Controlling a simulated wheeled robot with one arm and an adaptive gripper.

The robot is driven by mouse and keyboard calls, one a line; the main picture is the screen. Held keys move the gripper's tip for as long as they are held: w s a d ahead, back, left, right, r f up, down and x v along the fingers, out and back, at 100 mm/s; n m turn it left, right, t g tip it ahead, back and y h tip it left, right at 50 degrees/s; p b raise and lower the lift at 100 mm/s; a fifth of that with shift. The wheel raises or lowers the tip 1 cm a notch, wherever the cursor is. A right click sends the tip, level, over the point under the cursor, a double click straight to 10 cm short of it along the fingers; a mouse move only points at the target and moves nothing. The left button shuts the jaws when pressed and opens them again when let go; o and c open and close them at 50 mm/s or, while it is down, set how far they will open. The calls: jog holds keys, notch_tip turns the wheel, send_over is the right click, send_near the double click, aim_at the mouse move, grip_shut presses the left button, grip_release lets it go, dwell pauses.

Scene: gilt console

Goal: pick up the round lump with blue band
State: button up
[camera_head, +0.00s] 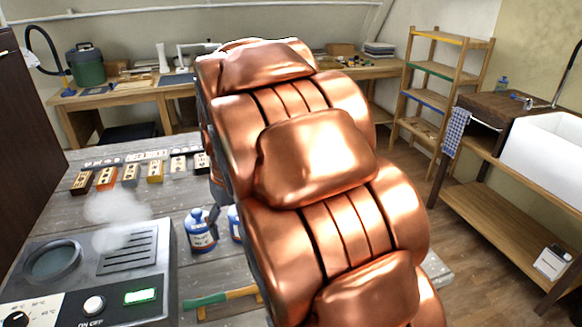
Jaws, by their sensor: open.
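I cannot make out a round lump with a blue band in the head view. A large copper-coloured segmented body fills the middle of the picture and hides much of the grey table (50,212) behind it. The lump may be hidden there, but I cannot tell. I cannot pick out my gripper or its fingertips in this view.
A device with a green display (141,296) stands front left, with white vapour above it. Blue-and-white bottles (200,232), a green-handled tool (208,300) and a row of small blocks (131,174) are on the table. A shelf (440,71) and sink (545,150) stand right.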

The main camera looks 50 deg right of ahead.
jog(key=shift+m+t, duration=0.3)
jog(key=shift+t, duration=0.2)
jog(key=w+d, duration=0.2)
jog(key=d, duration=0.1)
jog(key=w+d, duration=0.2)
jog(key=d, duration=0.1)
jog(key=w+d, duration=0.3)
jog(key=shift+d+r, duration=0.2)
jog(key=shift+r, duration=0.2)
jog(key=w+d+f+t, duration=0.1)
jog(key=w+d, duration=0.1)
jog(key=d, duration=0.7)
jog(key=w+d+f+p, duration=0.1)
jog(key=w+d, duration=0.2)
jog(key=d, duration=0.6)
jog(key=w+d+f+t+h, duration=0.1)
jog(key=w+d+f, duration=0.1)
jog(key=d, duration=0.8)
jog(key=shift+w+t+p, duration=0.3)
jog(key=shift+w+p, duration=0.05)
jog(key=shift+w, duration=0.35)
jog(key=shift+a+p+x, duration=0.1)
jog(key=shift+p+x, duration=0.65)
jog(key=shift+x, duration=0.95)
jog(key=shift+a+p+x, duration=0.15)
jog(key=shift+p+x, duration=0.6)
jog(key=shift+x, duration=1)
jog(key=shift+c, duration=0.2)
jog(key=c, duration=1.2)
